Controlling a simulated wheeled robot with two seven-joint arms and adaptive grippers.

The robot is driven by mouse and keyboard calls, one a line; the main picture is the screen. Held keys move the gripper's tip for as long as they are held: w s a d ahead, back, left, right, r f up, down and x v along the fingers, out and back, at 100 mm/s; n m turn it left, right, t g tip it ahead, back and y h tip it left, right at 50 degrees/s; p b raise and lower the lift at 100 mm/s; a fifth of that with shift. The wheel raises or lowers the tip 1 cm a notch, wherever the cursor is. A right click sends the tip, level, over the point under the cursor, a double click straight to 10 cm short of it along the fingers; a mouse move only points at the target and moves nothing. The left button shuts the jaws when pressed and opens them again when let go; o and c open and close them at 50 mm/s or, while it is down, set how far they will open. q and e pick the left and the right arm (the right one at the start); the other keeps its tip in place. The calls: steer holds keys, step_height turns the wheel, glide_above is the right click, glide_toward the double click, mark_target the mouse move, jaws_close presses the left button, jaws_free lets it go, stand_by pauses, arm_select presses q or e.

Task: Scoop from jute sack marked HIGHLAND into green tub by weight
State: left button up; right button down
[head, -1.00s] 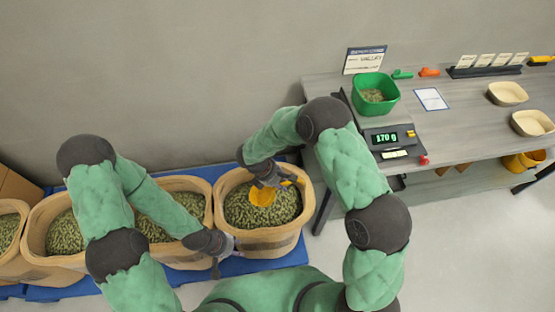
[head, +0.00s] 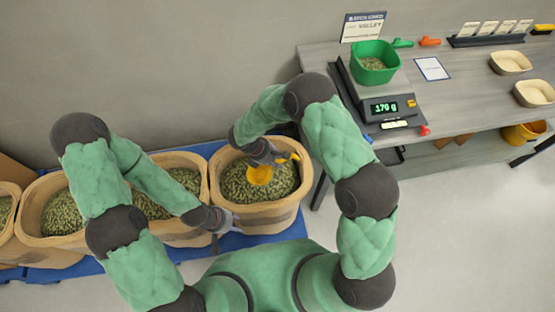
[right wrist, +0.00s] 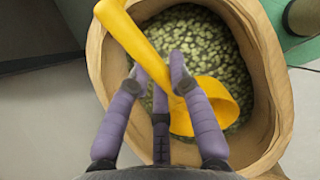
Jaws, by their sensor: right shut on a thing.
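My right gripper (head: 272,158) is shut on a yellow scoop (head: 259,174) above the green pellets in the rightmost jute sack (head: 262,217). The right wrist view shows the scoop's handle (right wrist: 133,42) between the fingers and its bowl (right wrist: 215,106) low over or at the pellets; contact is unclear. No sack marking is readable. My left gripper (head: 222,226) is by that sack's front left rim; its jaws are too small to read. The green tub (head: 375,50) holds some pellets and stands on the scale (head: 392,109), whose display reads about 170 g.
More sacks (head: 180,160) of pellets stand left on a blue platform (head: 232,242). The grey table (head: 455,100) carries a VALLEY sign (head: 362,27), a white sheet (head: 432,69), a card rack (head: 490,36) and cream trays (head: 510,63). Open floor lies at the right front.

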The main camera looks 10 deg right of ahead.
steer(key=shift+a+f+y+b, duration=0.35)
steer(key=shift+a+f+b, duration=1.35)
steer(key=shift+f, duration=1.8)
steer(key=shift+a+f+y+b, duration=0.35)
steer(key=shift+a+f+b, duration=1.35)
steer(key=shift+f, duration=1.8)
steer(key=shift+d+r+p, duration=0.35)
steer(key=shift+r+p, duration=1.05)
steer(key=shift+r, duration=1.05)
steer(key=shift+d+r+p, duration=0.3)
steer(key=shift+r+p, duration=1.15)
steer(key=shift+r, duration=1.05)
steer(key=shift+d+r+p, duration=0.35)
steer(key=shift+r+p, duration=1.05)
steer(key=shift+r, duration=1.05)
steer(key=shift+d+r, duration=0.15)
steer(key=shift+r, duration=0.1)
steer(key=shift+d+r+y+p, duration=0.2)
steer(key=shift+d+y+p, duration=0.35)
steer(key=shift+d, duration=0.05)
steer(key=shift+d+r+y+p, duration=0.2)
steer(key=shift+d+y+p, duration=0.3)
steer(key=shift+d+y, duration=0.05)
steer(key=shift+d+r+y+p, duration=0.2)
steer(key=shift+d+y+p, duration=0.75)
steer(key=shift+p, duration=0.25)
